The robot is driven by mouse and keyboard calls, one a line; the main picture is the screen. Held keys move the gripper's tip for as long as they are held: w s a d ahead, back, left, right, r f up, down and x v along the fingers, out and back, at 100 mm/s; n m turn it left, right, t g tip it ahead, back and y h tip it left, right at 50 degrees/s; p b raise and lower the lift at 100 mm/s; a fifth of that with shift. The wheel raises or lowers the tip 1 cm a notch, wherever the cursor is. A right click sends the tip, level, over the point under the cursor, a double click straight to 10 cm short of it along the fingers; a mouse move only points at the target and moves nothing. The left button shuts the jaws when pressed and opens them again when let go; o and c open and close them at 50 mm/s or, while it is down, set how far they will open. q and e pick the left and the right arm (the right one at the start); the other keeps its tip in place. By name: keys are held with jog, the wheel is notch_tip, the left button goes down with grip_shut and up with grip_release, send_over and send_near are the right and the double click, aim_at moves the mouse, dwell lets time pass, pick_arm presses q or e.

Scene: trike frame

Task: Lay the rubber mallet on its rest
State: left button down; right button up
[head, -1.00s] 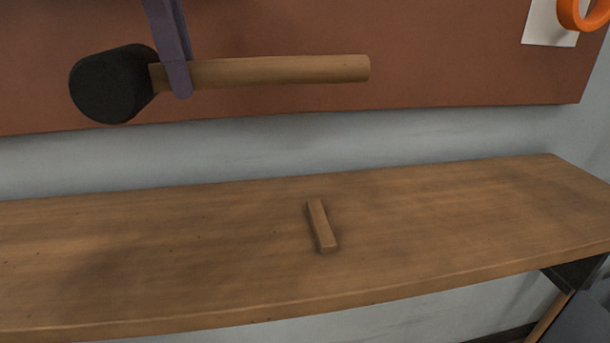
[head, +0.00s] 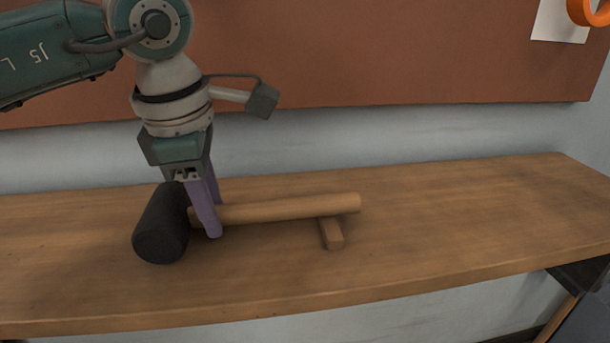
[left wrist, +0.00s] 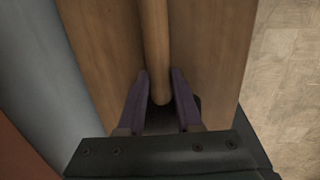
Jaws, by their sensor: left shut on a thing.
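The rubber mallet has a black head (head: 162,224) and a pale wooden handle (head: 285,208). It lies level, low over the bench, with its head at the left. The handle's far end is over the small wooden rest (head: 332,233); I cannot tell whether they touch. My left gripper (head: 208,225) points down, with its purple fingers around the handle close to the head. In the left wrist view the handle (left wrist: 156,50) runs between the fingers (left wrist: 160,95), and the head is mostly hidden. My right gripper is not in view.
The wooden bench top (head: 450,215) is otherwise clear, with free room to the right. Behind it are a grey wall and a reddish-brown board (head: 400,60) with an orange ring-shaped thing (head: 588,12) at the upper right.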

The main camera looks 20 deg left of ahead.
pick_arm(q)
jog(key=c, duration=1)
grip_release()
jog(key=shift+f, duration=0.15)
jog(key=shift+c, duration=0.2)
jog(key=o, duration=0.5)
jog(key=shift+c, duration=0.2)
jog(key=shift+r, duration=0.35)
jog(key=v, duration=1.1)
jog(key=shift+r, duration=0.35)
